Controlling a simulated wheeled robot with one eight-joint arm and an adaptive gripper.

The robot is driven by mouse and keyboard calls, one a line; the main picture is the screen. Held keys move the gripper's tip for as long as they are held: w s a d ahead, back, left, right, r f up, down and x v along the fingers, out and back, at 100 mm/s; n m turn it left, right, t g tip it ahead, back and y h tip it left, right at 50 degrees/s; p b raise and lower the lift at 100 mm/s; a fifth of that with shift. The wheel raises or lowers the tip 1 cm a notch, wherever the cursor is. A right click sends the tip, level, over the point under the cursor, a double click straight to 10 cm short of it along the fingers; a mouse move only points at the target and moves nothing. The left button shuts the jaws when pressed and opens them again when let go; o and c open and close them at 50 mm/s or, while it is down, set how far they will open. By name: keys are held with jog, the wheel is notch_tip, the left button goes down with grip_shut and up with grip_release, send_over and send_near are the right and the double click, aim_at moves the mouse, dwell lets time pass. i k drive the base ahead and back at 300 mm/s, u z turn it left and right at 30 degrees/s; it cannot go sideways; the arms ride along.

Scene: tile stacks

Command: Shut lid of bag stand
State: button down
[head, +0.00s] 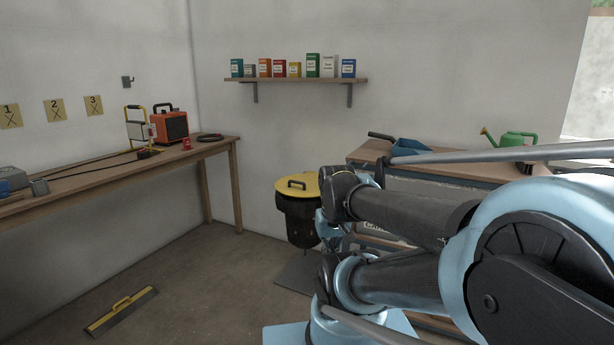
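The bag stand (298,222) stands on the floor against the back wall, in the middle of the head view. It has a dark body and a round yellow lid (307,182) with a dark handle on top. The lid lies across the top of the stand, nearly level. I cannot tell whether it sits fully down on the rim. My arm reaches in from the right and partly covers the stand's right side. My gripper (331,232) appears small and partly hidden by my arm, just right of the stand's body. Its fingers and any contact cannot be made out.
A wooden workbench (210,149) with an orange heater (170,126) runs along the left. A shelf (300,80) with several boxes hangs above the stand. A second bench (370,152) stands behind my arm.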

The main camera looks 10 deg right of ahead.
aim_at(306, 179)
jog(key=z, duration=0.05)
jog(key=i, duration=1)
jog(key=u, duration=0.05)
